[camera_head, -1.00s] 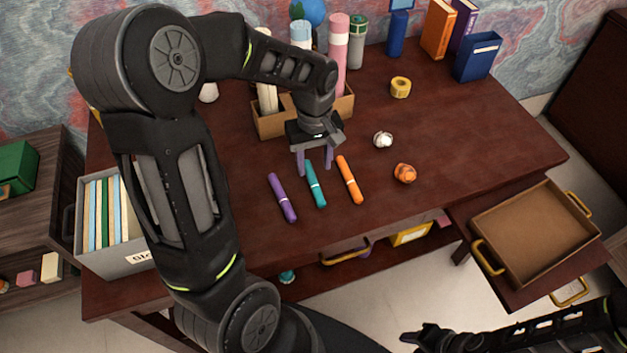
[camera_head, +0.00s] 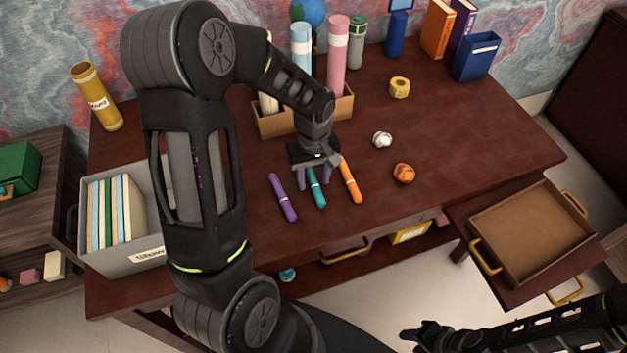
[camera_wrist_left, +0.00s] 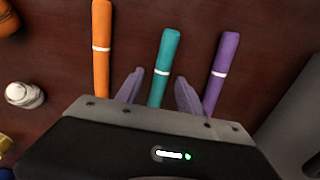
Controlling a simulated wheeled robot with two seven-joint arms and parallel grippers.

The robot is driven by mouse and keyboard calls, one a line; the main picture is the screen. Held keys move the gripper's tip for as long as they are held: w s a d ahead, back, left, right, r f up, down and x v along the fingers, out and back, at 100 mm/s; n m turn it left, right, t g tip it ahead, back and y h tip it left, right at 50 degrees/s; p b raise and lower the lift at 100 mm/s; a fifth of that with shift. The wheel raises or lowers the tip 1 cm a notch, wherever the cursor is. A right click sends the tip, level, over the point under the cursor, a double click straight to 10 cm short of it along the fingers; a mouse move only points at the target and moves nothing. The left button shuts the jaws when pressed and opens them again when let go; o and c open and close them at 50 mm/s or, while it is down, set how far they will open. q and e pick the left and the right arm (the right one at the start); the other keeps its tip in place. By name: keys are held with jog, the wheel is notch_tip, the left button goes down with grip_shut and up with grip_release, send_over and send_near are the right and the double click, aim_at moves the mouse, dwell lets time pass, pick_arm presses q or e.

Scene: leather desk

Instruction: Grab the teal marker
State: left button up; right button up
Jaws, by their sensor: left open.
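The teal marker (camera_head: 317,190) lies on the dark red desk between a purple marker (camera_head: 283,198) and an orange marker (camera_head: 350,181). My left gripper (camera_head: 314,185) is over its upper end, fingers pointing down. In the left wrist view the teal marker (camera_wrist_left: 165,65) runs between the two open purple fingers (camera_wrist_left: 160,92), touching neither as far as I can see; its near end is hidden by the gripper body. The orange marker (camera_wrist_left: 102,50) and purple marker (camera_wrist_left: 222,68) lie outside the fingers. My right gripper (camera_head: 408,337) is low at the bottom right, away from the desk; its fingers are too unclear to judge.
A wooden organizer (camera_head: 275,125) with tubes stands just behind my left gripper. A grey file box (camera_head: 150,256) is at left. The desk's right side is mostly clear.

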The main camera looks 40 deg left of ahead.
pick_arm(q)
jog(key=shift+c, duration=0.5)
grip_shut()
dwell(0.3)
